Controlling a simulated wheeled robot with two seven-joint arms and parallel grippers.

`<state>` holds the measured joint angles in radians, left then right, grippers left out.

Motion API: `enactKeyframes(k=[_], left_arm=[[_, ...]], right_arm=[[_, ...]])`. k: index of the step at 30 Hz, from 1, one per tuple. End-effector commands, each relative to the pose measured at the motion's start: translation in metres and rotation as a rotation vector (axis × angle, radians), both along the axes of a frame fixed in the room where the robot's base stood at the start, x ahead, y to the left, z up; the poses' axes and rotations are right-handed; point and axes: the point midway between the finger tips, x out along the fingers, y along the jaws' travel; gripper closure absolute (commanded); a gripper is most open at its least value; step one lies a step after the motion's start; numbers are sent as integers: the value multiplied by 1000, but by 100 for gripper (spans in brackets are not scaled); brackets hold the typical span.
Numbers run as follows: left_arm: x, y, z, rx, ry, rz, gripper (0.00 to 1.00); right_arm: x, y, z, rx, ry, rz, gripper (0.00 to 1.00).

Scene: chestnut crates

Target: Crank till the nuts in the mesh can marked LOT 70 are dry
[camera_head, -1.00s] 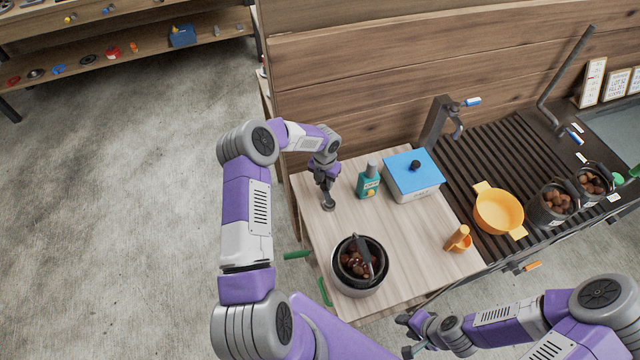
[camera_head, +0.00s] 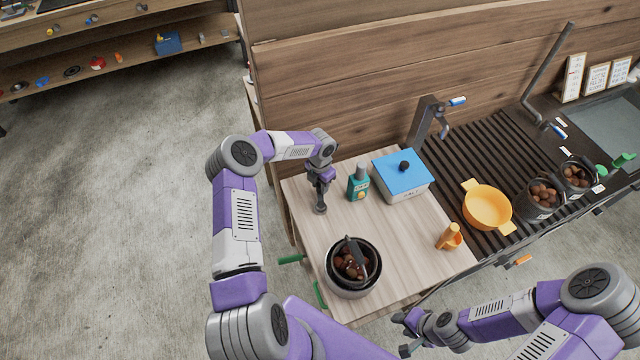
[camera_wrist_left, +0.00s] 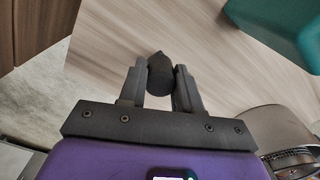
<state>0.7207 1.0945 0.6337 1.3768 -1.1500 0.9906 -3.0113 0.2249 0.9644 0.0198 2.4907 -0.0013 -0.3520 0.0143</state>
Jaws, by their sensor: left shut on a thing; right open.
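A dark mesh can with brown nuts (camera_head: 353,270) sits inside a round steel tub (camera_head: 352,294) on the wooden tabletop. A dark bar lies over the nuts. Two more dark mesh cans of nuts, one (camera_head: 540,208) and another (camera_head: 574,186), stand at the right with small white tags. I cannot read a lot number on any can. My left gripper (camera_head: 320,194) is behind the tub, low over the tabletop. In the left wrist view its fingers (camera_wrist_left: 160,88) are shut on a small dark knob-like piece (camera_wrist_left: 160,70). My right gripper (camera_head: 404,333) is open and empty at the bottom.
A teal bottle (camera_head: 358,185) and a white box with a blue lid (camera_head: 403,178) stand close right of my left gripper. An orange cup (camera_head: 450,238) and a yellow two-handled colander (camera_head: 487,208) are further right. Green handles (camera_head: 291,259) stick out at the table's left edge.

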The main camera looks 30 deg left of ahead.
Motion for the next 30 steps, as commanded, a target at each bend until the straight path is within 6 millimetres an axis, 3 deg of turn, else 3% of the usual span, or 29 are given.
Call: enactKeyframes(k=[2,3,8,18,30], left_arm=[[1,1,1,1,-3,1,100],[1,1,1,1,-3,1,65],[1,0,1,1,-2,1,41],[1,0,5,1,-2,2,41],[1,1,65,1,-3,2,41]], right_arm=[[0,0,0,0,0,0,57],[0,0,0,0,0,0,57],[0,0,0,0,0,0,57],[0,0,0,0,0,0,57],[0,0,3,0,0,0,57]])
